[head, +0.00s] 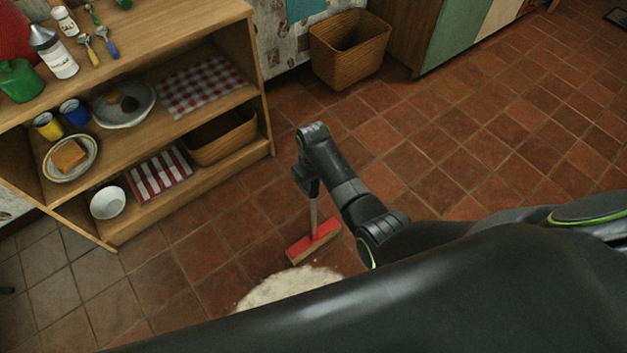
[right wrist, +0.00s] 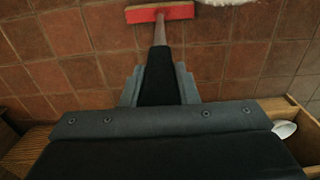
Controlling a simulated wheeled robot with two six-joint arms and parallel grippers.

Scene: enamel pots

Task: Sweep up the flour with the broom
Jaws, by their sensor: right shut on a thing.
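The broom (head: 315,240) has a red head with a pale lower edge and a grey handle. Its head stands on the floor tiles. My right gripper (head: 312,195) is shut on the handle above the head. In the right wrist view the broom head (right wrist: 160,13) shows at the top, and the handle runs into my right gripper (right wrist: 160,70). The flour (head: 285,286) is a pale heap on the floor just in front of the broom head, partly hidden by my own body. A bit of flour (right wrist: 225,2) shows at the top edge of the right wrist view. My left gripper is not seen.
A wooden shelf unit (head: 258,118) with dishes, cloths and a basket (head: 222,138) stands at the left. A wicker basket (head: 350,55) stands on the floor at the back, beside a cabinet (head: 470,35). The tiled floor (head: 480,140) at the right is clear.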

